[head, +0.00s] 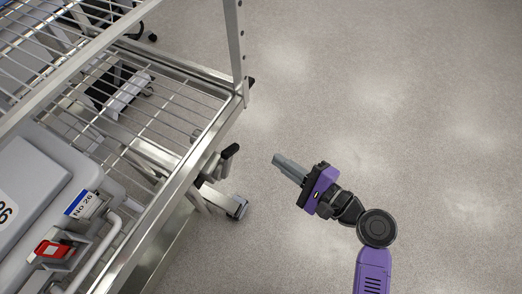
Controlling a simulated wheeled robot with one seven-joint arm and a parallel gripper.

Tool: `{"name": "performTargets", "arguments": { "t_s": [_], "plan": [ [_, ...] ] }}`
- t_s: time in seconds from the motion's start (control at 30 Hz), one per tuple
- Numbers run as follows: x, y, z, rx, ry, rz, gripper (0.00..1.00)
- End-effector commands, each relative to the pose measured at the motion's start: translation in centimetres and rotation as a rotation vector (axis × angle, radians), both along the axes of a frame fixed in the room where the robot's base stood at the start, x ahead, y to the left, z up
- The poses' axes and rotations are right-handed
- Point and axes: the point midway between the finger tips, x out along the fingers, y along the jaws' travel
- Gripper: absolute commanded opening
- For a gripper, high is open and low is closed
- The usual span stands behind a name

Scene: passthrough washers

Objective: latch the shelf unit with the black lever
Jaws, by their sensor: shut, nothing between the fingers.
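The shelf unit (178,178) is a metal wire-rack frame filling the left side of the head view. A black lever (229,151) sticks out from its near right side, below the shelf edge and above a caster. My gripper (277,161) is to the right of the lever, pointing left toward it, with a clear gap between them. Its grey fingers are shut and empty. The latch mechanism behind the lever is partly hidden by the shelf rail.
An upright post (236,45) stands at the rack's corner. A caster (237,207) is below the lever. The floor (400,90) at right is clear.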

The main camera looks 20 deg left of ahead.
Motion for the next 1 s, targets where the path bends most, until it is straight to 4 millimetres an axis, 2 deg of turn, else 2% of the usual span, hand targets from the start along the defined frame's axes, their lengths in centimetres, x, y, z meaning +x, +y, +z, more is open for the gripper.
{"name": "performTargets", "arguments": {
  "t_s": [0.6, 0.8, 1.0],
  "plan": [
    [3.7, 9.0, -1.6, -0.001, -0.001, 0.002, 0.0],
    [1.4, 9.0, 0.0, -0.001, -0.001, 0.002, 0.0],
    [0.6, 9.1, 0.5, -0.001, -0.001, -0.001, 0.0]
  ]
}}
